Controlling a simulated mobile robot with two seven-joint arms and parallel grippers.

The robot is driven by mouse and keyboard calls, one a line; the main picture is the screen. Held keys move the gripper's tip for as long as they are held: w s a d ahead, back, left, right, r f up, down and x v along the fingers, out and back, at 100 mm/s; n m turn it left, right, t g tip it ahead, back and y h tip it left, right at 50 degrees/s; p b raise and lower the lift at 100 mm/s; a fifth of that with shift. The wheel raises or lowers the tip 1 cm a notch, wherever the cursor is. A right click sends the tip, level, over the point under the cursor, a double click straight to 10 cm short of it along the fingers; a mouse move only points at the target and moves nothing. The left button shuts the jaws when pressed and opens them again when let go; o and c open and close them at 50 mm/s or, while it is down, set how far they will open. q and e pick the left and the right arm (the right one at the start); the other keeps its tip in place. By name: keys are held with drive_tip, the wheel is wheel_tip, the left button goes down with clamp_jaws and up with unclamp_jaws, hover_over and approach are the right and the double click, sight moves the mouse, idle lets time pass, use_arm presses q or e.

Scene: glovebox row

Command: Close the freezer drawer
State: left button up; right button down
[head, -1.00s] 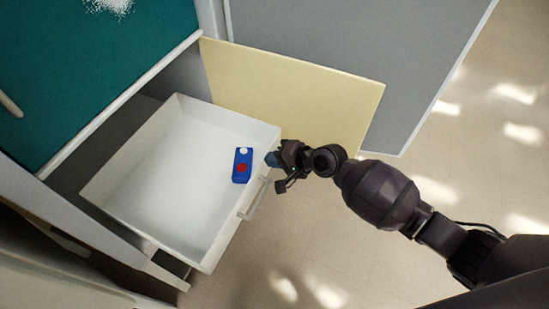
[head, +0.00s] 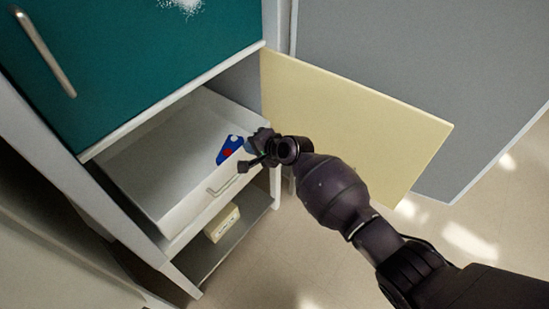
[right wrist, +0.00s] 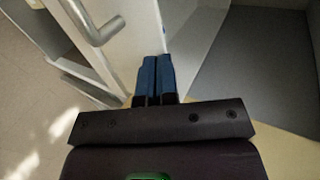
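The white freezer drawer (head: 152,163) is partly out of its cabinet, with its back part under the teal front. Its bar handle (head: 223,186) is on the drawer front; a metal handle also shows in the right wrist view (right wrist: 98,30). A blue item with red and white marks (head: 229,149) lies in the drawer near the front right corner. My right gripper (head: 256,145) is at that corner, to the right of the handle and not around it. In the right wrist view its two blue fingers (right wrist: 156,75) are together with nothing visible between them. My left gripper is out of view.
A pale yellow door (head: 360,125) stands open to the right of the drawer. A lower shelf (head: 240,235) holds a small cream box (head: 222,223). A teal front with a handle (head: 45,52) is above. Floor to the right is clear.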

drive_tip(key=w+a+b, duration=0.1)
drive_tip(key=a, duration=0.1)
drive_tip(key=w+a, duration=0.2)
drive_tip(key=a, duration=0.1)
drive_tip(key=w+a+b, duration=0.1)
drive_tip(key=w+a, duration=0.1)
drive_tip(key=shift+w+a+f+b, duration=0.1)
drive_tip(key=shift+a+f+b, duration=0.05)
drive_tip(key=shift+f+b, duration=0.2)
drive_tip(key=shift+w+a+r, duration=0.1)
drive_tip(key=shift+w+a, duration=0.3)
drive_tip(key=shift+a, duration=0.05)
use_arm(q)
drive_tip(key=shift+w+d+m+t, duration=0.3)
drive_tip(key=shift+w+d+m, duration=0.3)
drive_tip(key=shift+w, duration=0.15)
use_arm(e)
drive_tip(key=shift+w+r, duration=0.1)
drive_tip(key=shift+r, duration=0.25)
drive_tip(key=shift+a+r, duration=0.1)
drive_tip(key=shift+r, duration=0.05)
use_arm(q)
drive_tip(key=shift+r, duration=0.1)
